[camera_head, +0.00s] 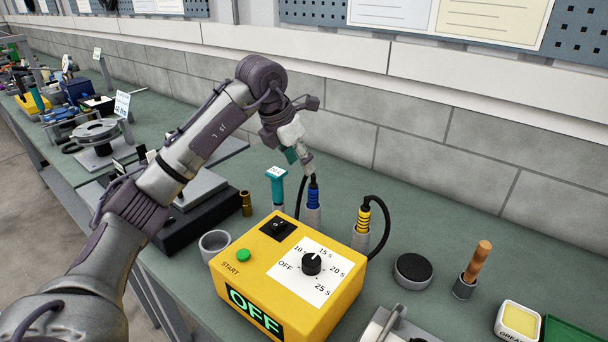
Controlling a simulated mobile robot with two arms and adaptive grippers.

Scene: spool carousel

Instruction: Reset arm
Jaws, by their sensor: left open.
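My left arm reaches in from the left over the bench. My left gripper (299,162) points down, open, above the area behind the yellow control box (240,285). Its tips are close to the top of the blue-banded plug (313,195); I cannot tell if they touch. Nothing is clearly held. The box has a green START button (243,255), a black dial (311,263) near the 15 s mark, a black switch (278,227) and a display reading OFF (256,313). My right gripper is not in view.
A yellow-banded plug (362,225) with a black cable and a teal-topped post (276,185) stand behind the box. A grey cup (214,245) is at its left. A black round pad (413,269), wooden-handled tool (477,263) and grease tub (518,321) lie right. The wall (440,135) bounds the bench.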

